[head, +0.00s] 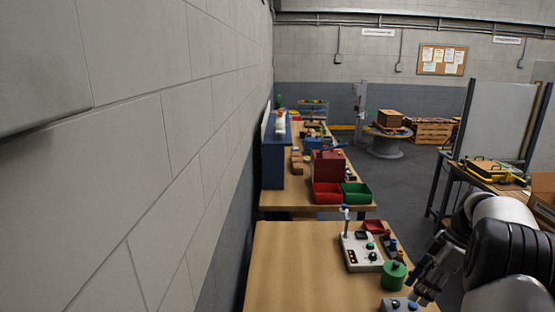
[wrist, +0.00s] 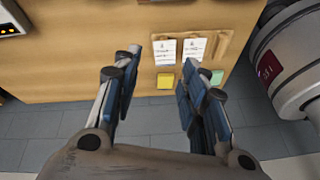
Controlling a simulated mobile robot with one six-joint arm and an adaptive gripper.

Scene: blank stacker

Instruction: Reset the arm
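My gripper (wrist: 156,72) is open and empty in the wrist view. In the head view my arm comes in from the lower right, and my gripper (head: 425,275) is at the right edge of the near wooden table (head: 290,260). The fingertips are small and dark there.
The table holds a control box (head: 360,252), a green cylinder (head: 393,275) and a red tray (head: 374,227). Red (head: 327,193) and green (head: 356,193) bins stand on the table behind. A block wall (head: 130,150) fills the left. Cards (wrist: 165,52) and a yellow note (wrist: 165,81) lie near the fingers.

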